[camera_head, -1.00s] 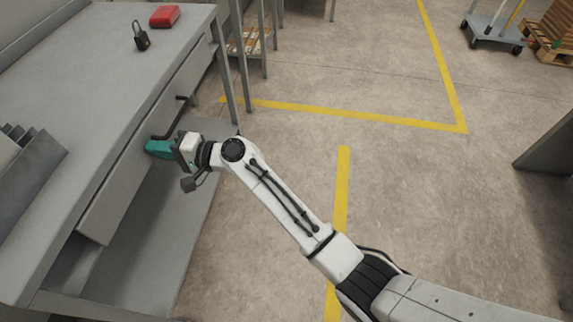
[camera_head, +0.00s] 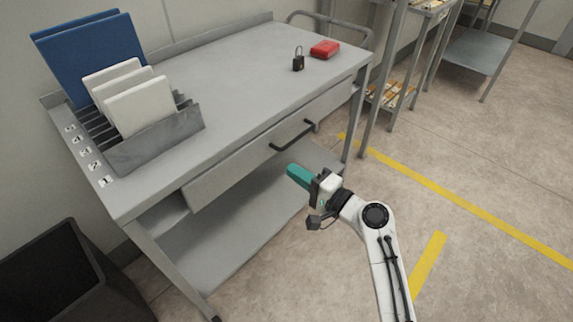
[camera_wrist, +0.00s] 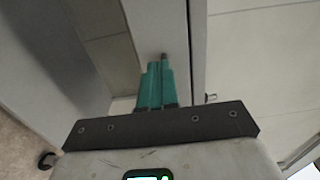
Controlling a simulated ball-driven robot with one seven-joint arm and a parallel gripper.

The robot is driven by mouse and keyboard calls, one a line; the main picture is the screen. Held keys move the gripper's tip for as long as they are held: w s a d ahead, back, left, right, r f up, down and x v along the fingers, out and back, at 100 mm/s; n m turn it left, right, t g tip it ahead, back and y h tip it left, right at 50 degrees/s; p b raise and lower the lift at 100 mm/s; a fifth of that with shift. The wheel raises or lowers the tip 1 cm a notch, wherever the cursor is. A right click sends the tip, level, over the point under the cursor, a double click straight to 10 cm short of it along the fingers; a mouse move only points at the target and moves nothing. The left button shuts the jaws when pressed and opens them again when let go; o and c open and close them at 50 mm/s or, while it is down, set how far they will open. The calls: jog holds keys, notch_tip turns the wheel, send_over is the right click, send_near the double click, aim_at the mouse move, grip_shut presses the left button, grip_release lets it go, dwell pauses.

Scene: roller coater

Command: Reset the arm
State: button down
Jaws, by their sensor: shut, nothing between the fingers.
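My gripper (camera_head: 298,176) has teal fingers and is in front of the workbench drawer, a little below its black handle (camera_head: 292,135). In the head view the fingers appear apart from the handle and hold nothing. In the wrist view the two teal fingers (camera_wrist: 157,84) are together, with pale grey surfaces behind them. My white arm reaches up to the gripper from the bottom of the head view, bent at the elbow joint.
A dark bin (camera_head: 65,280) stands at lower left. Shelving (camera_head: 392,90) stands behind. Open floor with yellow lines lies at right.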

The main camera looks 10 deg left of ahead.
jog(key=shift+v, duration=2.6)
jog(key=s+d+f+n+g+h+p, duration=0.25)
jog(key=s+d+f, duration=0.2)
jog(key=s, duration=0.35)
jog(key=s+d+f+n+g+h+p, duration=0.25)
jog(key=s+d+h, duration=0.2)
jog(key=s, duration=0.35)
jog(key=s+d+r+n+g+h+p, duration=0.1)
jog(key=s+d+g+h+p, duration=0.3)
jog(key=s+d, duration=1.3)
jog(key=s+r+h, duration=0.1)
jog(key=s+h, duration=0.2)
jog(key=shift+r+n+g+h, duration=0.15)
jog(key=shift+n+g+h, duration=0.15)
jog(key=shift+n+h, duration=0.1)
jog(key=shift+d, duration=0.1)
